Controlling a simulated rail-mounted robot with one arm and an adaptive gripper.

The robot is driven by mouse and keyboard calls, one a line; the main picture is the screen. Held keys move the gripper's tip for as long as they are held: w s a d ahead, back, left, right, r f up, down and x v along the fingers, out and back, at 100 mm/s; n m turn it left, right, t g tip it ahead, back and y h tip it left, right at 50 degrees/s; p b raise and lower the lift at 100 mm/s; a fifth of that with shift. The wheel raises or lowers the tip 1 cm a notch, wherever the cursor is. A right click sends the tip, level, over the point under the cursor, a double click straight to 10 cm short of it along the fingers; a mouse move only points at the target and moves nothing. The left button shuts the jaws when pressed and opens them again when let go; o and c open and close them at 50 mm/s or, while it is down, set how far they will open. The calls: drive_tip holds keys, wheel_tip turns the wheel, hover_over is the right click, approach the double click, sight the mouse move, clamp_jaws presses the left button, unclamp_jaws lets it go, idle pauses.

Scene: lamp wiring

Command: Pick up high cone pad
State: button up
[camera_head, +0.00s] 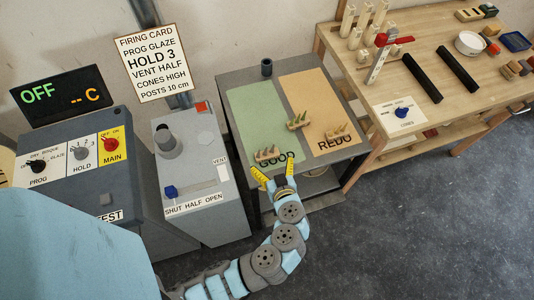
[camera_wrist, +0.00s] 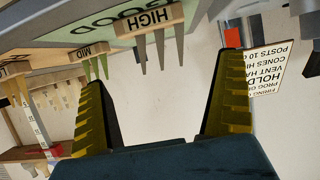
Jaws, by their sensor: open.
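The high cone pad (camera_wrist: 150,22) is a small wooden bar with a row of pointed cones, labelled HIGH in the inverted wrist view. In the head view, the high cone pad (camera_head: 268,155) appears to be the one on the green GOOD area near the table's front edge. My gripper (camera_head: 275,176) is open and empty just in front of that edge, apart from the pad. Its yellow ridged fingers also frame a gap in the wrist view (camera_wrist: 162,78). The mid pad (camera_wrist: 88,52) and low pad (camera_wrist: 14,68) lie beyond, with labels partly readable.
The grey table (camera_head: 300,75) has green GOOD and orange REDO areas; another pad (camera_head: 338,133) lies on REDO. A dark cup (camera_head: 266,67) stands at its back. The vent cabinet (camera_head: 205,200) is left, and a wooden bench (camera_head: 440,70) stands right.

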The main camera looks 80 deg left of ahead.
sight(266, 151)
drive_tip(key=shift+p+x, duration=0.65)
drive_tip(key=shift+x, duration=3.3)
drive_tip(key=shift+r, duration=0.1)
drive_tip(key=c, duration=1.3)
